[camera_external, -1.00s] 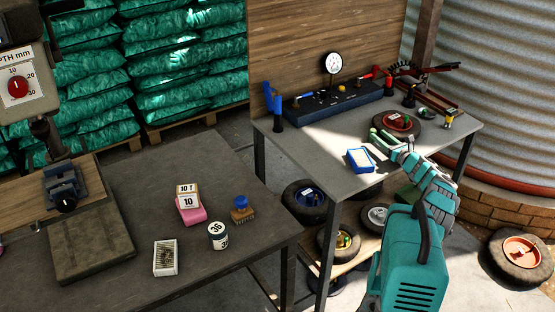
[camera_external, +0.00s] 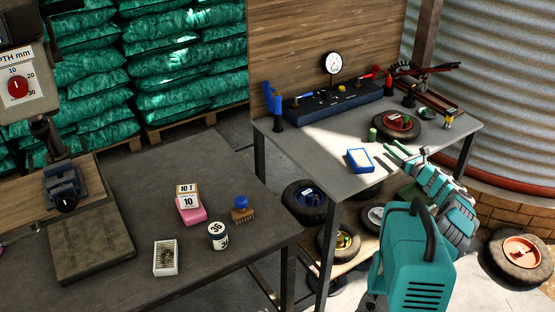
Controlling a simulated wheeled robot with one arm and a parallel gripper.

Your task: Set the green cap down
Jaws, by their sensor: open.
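The green cap (camera_external: 372,134) is a small green cylinder standing upright on the grey table (camera_external: 325,150), left of the small wheel with a red hub (camera_external: 399,125). My gripper (camera_external: 391,153) has green fingers and is at the table's front right edge, to the right of and nearer than the cap. It is open and empty, apart from the cap.
A blue-rimmed tray (camera_external: 360,160) lies just left of my gripper. A dark blue test bench (camera_external: 335,102) with a round gauge (camera_external: 333,62) stands along the back. A red tool on a rail (camera_external: 425,80) is at the back right.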

